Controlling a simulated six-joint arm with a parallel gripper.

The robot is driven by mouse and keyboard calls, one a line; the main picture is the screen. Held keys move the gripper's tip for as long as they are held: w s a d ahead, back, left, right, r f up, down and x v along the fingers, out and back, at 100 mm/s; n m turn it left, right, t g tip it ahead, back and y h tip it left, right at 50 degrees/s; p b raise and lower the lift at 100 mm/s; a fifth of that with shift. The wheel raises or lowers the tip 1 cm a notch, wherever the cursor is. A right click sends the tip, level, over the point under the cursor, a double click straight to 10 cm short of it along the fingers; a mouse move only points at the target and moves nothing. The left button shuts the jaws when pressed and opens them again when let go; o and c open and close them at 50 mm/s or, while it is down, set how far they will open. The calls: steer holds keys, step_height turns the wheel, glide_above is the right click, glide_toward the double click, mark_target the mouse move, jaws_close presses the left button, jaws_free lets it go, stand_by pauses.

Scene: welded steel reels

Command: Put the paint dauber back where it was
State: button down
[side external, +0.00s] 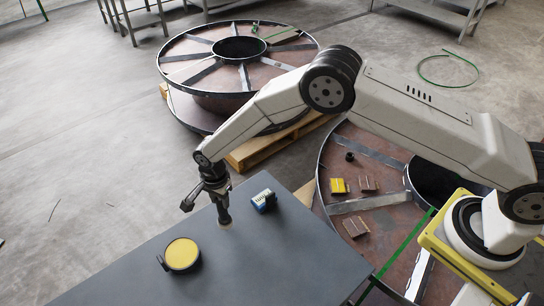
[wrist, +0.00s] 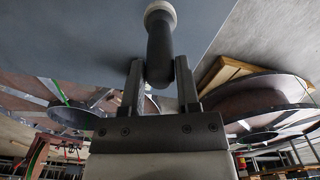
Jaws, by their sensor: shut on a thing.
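The paint dauber is a dark cylinder with a pale round end. In the wrist view the dauber (wrist: 160,45) stands between the two fingers of my gripper (wrist: 160,78), its pale end toward the grey tabletop. In the side view my gripper (side external: 220,196) is over the grey table (side external: 130,285), shut on the dauber (side external: 224,214). The dauber points down, roughly upright, with its pale end at or just above the surface; I cannot tell if it touches.
A round yellow pad in a black rim (side external: 182,254) lies on the table, left of the dauber. A blue and white box (side external: 264,201) stands to its right. A steel reel (side external: 375,206) beside the table carries small blocks. Another reel (side external: 200,85) rests on a pallet behind.

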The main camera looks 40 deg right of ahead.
steer(key=shift+w+f, duration=0.1)
steer(key=shift+f, duration=1.55)
steer(key=shift+c, duration=1.6)
jaws_free()
step_height(320, 180, up, 12)
steer(key=shift+r, duration=0.1)
